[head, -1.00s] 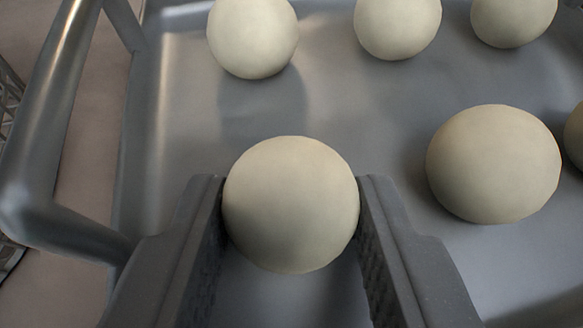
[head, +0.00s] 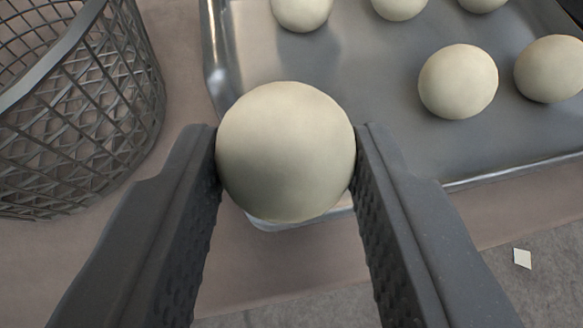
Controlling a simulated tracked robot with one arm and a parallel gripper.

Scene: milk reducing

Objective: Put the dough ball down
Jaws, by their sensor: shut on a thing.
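A pale, round dough ball (head: 286,152) is held between the two dark fingers of my gripper (head: 287,160). My gripper is shut on it, with a finger touching each side. The held ball appears raised above the near left corner of a grey metal tray (head: 330,85) and hides part of that corner. Several other dough balls rest on the tray, such as one at the right (head: 458,81) and one at the far left (head: 302,10).
A dark mesh basket (head: 85,110) stands to the left of the tray, with a strip of brownish surface (head: 185,75) between them. A small pale square (head: 522,258) lies on the grey surface at lower right. The tray's middle is bare.

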